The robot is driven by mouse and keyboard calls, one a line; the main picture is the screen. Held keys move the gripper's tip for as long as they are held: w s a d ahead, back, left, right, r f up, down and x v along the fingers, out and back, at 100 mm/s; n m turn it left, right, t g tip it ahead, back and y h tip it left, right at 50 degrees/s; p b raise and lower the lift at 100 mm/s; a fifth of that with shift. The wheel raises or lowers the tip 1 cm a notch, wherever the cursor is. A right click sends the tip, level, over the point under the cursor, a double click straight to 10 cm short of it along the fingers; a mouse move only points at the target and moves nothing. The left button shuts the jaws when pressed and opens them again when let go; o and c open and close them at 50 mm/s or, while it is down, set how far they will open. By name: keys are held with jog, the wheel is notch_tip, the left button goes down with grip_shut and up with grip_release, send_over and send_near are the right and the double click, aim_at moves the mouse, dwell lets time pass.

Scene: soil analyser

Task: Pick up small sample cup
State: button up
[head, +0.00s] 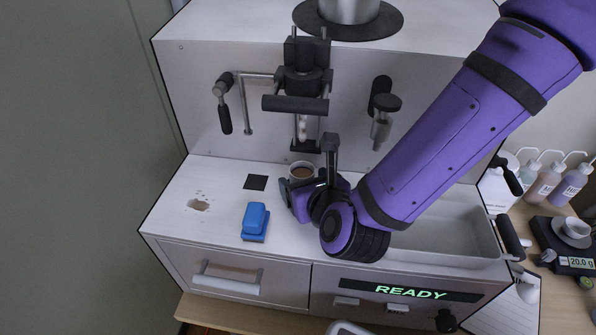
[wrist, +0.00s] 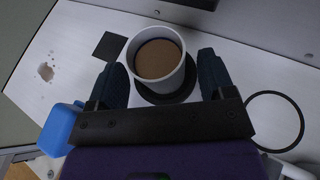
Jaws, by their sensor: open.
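The small sample cup (wrist: 160,62) is white and filled with brown material. It stands upright on a round black pad (wrist: 178,93) in the wrist view. In the head view the cup (head: 302,168) shows just beyond my gripper, partly hidden by it. My gripper (wrist: 167,82) is open, with one dark finger on each side of the cup. A gap shows between the cup and each finger, and nothing is held. In the head view my gripper (head: 304,185) is low over the white worktop, its fingers mostly hidden by my wrist.
A blue block-shaped object (head: 255,222) sits left of my gripper. A black square (head: 255,182) and a brown spill (head: 198,205) mark the worktop. The machine's press (head: 303,80) hangs above and behind the cup. A white tray (head: 450,240) lies right.

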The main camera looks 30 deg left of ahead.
jog(key=c, duration=1)
jog(key=shift+r, duration=0.35)
jog(key=shift+c, duration=0.2)
